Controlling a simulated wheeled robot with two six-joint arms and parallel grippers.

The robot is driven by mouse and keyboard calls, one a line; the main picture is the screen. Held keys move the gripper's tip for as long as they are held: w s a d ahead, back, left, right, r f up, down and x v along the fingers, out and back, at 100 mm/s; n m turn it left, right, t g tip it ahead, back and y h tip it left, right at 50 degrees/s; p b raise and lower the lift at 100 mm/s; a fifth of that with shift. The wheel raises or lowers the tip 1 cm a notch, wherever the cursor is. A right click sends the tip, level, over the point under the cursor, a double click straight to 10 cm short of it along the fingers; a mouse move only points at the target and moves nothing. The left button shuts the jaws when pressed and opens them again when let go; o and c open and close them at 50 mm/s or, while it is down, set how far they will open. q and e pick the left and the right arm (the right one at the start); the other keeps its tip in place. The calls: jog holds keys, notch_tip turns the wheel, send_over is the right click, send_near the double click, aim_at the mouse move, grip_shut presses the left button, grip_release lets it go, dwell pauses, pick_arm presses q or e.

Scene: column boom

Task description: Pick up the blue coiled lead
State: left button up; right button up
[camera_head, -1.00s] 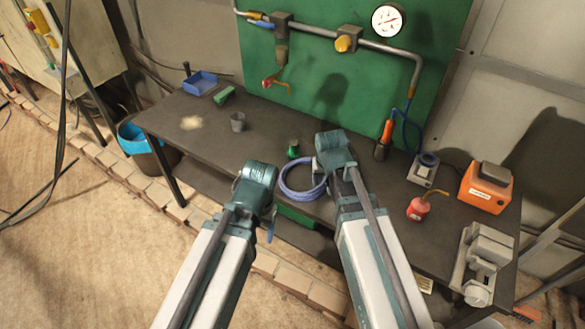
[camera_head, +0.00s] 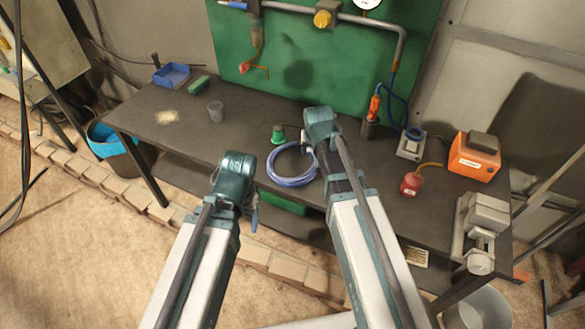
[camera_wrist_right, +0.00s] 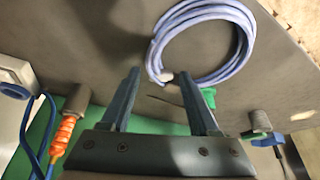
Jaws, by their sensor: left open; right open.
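The blue coiled lead (camera_head: 291,181) lies as a flat ring on the dark bench, near its front edge in the head view. It also shows in the right wrist view (camera_wrist_right: 216,77), beyond my fingertips, with a pale end piece at its near side. My right gripper (camera_wrist_right: 160,88) is open and empty. Its fingers point towards the ring and appear apart from it. In the head view my right wrist is just right of and behind the ring. My left gripper (camera_head: 253,216) is left of the ring, over the bench's front edge; its fingers are mostly hidden.
A small green-based item (camera_head: 278,134) stands just behind the ring. A red oil can (camera_head: 411,184), orange box (camera_head: 474,156) and grey vise (camera_head: 483,225) stand right.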

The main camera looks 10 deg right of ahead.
aim_at(313, 161)
jog(key=b+x, duration=0.2)
jog(key=x, duration=0.2)
jog(key=shift+b, duration=0.35)
jog(key=b+x, duration=0.5)
jog(key=shift+w+d+f, duration=0.15)
jog(key=shift+d, duration=0.2)
grip_shut()
dwell(0.9)
